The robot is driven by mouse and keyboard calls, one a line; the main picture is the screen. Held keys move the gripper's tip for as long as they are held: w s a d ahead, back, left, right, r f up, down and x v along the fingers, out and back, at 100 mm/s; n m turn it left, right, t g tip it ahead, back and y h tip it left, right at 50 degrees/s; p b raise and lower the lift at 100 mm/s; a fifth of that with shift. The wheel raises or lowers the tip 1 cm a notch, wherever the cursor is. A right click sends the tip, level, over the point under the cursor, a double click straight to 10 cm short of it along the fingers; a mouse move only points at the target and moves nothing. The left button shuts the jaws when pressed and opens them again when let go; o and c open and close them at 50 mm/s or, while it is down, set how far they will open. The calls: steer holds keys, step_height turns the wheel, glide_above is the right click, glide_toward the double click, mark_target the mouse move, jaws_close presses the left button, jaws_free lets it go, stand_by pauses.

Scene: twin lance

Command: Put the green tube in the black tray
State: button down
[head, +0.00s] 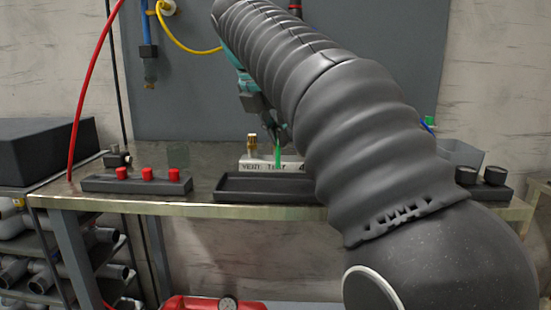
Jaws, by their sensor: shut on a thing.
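The green tube (278,155) hangs roughly upright below my gripper (277,133), which is shut on its upper part. The black tray (262,198) lies on the workbench near its front edge. In the picture the tube's lower end shows just above the tray's back rim, in front of a white labelled block. I cannot tell from this one view how far the tube is above or behind the tray. My arm hides the tray's right end and part of my gripper.
The white block (255,163) behind the tray bears a brass fitting (252,143). A dark rack with red caps (147,175) stands left of the tray. A block with black knobs (495,176) and a grey bin (460,153) are at the right.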

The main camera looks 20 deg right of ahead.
steer(key=shift+w+a+f+b, duration=0.15)
steer(key=shift+f+b, duration=0.25)
steer(key=shift+f, duration=0.7)
steer(key=shift+a+f+b, duration=0.1)
steer(key=shift+f+b, duration=0.3)
steer(key=shift+f, duration=0.65)
steer(key=shift+f, duration=0.15)
steer(key=c, duration=1.3)
jaws_free()
